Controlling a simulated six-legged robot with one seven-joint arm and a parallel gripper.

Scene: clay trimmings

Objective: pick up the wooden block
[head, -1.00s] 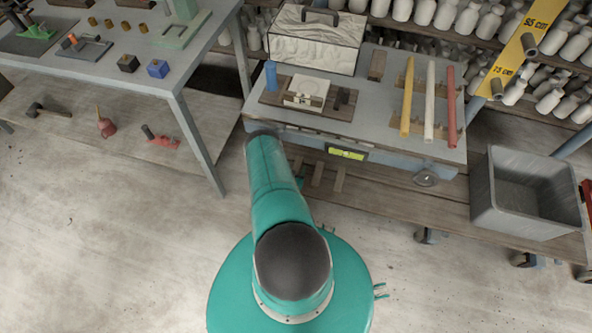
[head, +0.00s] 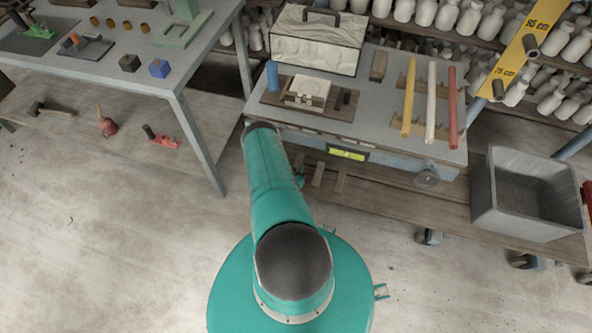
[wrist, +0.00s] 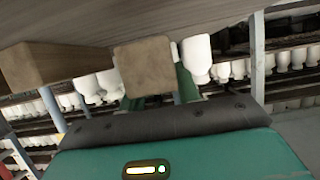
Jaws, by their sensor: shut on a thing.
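A wooden block (wrist: 145,66) with a square end face fills the middle of the wrist view. My gripper (wrist: 157,90) is shut on it, with green finger parts showing on both sides. The block meets the wooden board at the top of that view; I cannot tell whether it touches it. In the head view my arm covers most of the gripper, and only a small teal part (head: 299,181) shows beside the arm, near the low wooden shelf. The held block is not clearly visible there.
Other wooden pieces lie on the low shelf (head: 400,192), one (head: 318,174) close right of my arm. Another block (wrist: 45,66) is at left in the wrist view. The workbench top (head: 330,123) overhangs the shelf. A grey bin (head: 525,215) stands at right.

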